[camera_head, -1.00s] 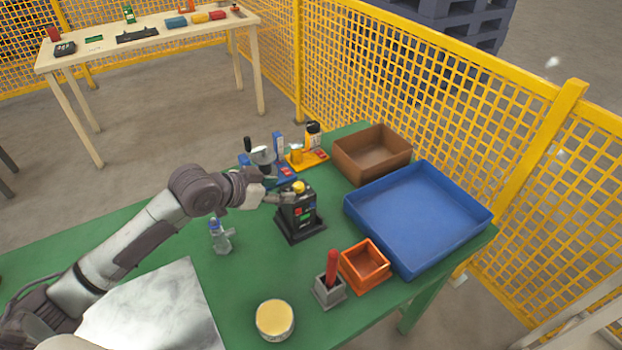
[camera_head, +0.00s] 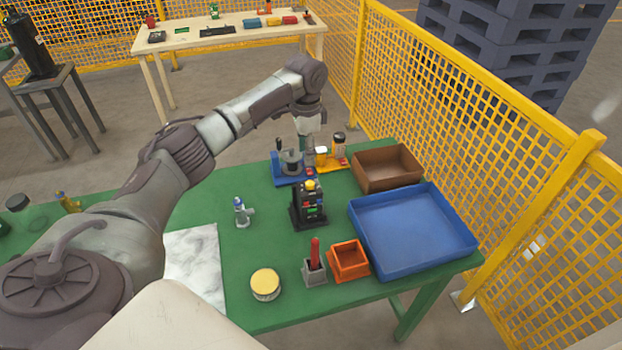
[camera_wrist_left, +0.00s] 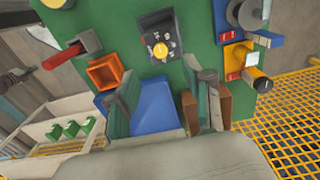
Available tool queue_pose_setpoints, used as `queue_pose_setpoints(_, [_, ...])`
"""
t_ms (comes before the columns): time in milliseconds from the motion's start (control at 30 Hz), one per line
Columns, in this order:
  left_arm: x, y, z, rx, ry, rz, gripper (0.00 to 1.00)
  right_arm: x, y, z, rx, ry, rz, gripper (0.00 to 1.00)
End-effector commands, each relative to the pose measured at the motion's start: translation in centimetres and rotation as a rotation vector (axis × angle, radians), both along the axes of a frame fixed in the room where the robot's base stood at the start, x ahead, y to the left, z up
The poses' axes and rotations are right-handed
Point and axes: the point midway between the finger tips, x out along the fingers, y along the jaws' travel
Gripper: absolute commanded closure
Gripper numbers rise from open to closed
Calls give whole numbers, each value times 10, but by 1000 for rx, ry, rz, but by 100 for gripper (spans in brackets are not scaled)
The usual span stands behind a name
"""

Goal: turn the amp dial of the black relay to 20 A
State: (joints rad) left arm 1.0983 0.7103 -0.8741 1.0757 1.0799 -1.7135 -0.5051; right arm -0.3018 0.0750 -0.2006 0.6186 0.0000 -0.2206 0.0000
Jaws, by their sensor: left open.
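The black relay (camera_head: 309,214) stands upright on the green table, with a yellow dial (camera_head: 311,185) on top and red and green marks on its front. In the left wrist view the relay (camera_wrist_left: 150,22) is seen from above, with the yellow dial (camera_wrist_left: 160,50) facing the camera. Its markings are too small to read. My left gripper (camera_head: 310,158) points down above and behind the relay. In the left wrist view its fingers (camera_wrist_left: 165,88) are spread apart and empty, with the dial beyond them. My right gripper is not in view.
A blue tray (camera_head: 414,262), brown box (camera_head: 386,182) and orange bin (camera_head: 348,275) stand right of the relay. A red-handled tool (camera_head: 315,250) in a grey holder and a yellow-topped tin (camera_head: 265,284) are in front. Blue (camera_head: 284,178) and yellow (camera_head: 334,163) fixtures stand behind.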

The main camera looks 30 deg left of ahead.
Motion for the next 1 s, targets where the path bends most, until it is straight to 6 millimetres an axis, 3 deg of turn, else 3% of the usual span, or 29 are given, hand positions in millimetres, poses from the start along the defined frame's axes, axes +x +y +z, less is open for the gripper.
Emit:
queue_pose_setpoints(167, [-1,-1,-37,0,3,1,49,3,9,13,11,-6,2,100])
queue_pose_setpoints(500, [0,-1,-97,-1,0,1,49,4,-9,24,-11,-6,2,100])
queue_pose_setpoints(933, [0,-1,-109,-1,-3,0,49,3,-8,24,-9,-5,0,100])
queue_pose_setpoints(1000, [0,-1,-109,-1,-3,0,57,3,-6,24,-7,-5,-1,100])
